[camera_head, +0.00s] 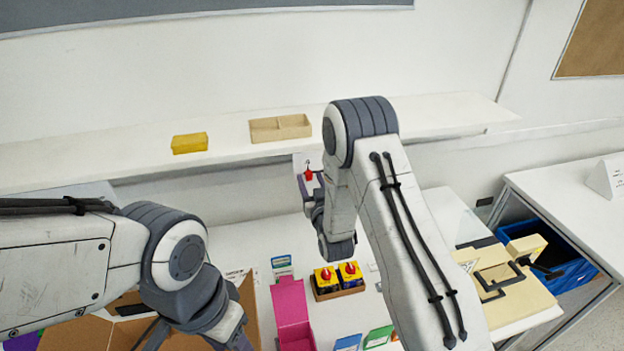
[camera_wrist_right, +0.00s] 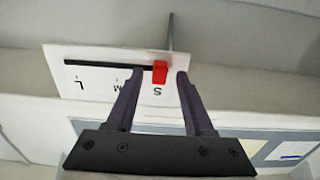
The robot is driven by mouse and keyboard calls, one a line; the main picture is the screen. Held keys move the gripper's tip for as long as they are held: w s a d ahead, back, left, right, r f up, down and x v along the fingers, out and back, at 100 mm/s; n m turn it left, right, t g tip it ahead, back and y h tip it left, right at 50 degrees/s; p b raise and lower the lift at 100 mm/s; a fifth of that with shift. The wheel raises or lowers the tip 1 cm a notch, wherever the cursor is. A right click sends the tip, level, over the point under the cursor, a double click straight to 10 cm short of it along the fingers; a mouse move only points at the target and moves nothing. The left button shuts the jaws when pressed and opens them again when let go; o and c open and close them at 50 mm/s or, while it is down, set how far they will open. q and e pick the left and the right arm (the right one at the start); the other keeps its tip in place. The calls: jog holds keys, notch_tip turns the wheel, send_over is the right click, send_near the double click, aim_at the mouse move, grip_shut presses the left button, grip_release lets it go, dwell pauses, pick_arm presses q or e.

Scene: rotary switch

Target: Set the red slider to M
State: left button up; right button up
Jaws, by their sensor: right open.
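The red slider (camera_wrist_right: 160,72) sits in a dark slot on a white panel (camera_wrist_right: 95,68) marked L, M and S, the letters upside down in the right wrist view. The slider is in line with the S. The slider also shows in the head view (camera_head: 308,174), beneath the wall shelf. My right gripper (camera_wrist_right: 160,76) is open, one finger on each side of the slider. The left-hand finger in that view looks close to it, but I cannot tell whether it touches. My left arm is at the left of the head view; its gripper is out of frame.
A shelf (camera_head: 120,155) above holds a yellow box (camera_head: 189,143) and a tan tray (camera_head: 280,128). Below are a pink box (camera_head: 291,310), a tray with yellow-and-red items (camera_head: 338,277) and a cardboard box (camera_head: 247,297). A beige device (camera_head: 505,285) is at right.

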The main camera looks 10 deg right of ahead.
grip_shut()
dwell(1.4)
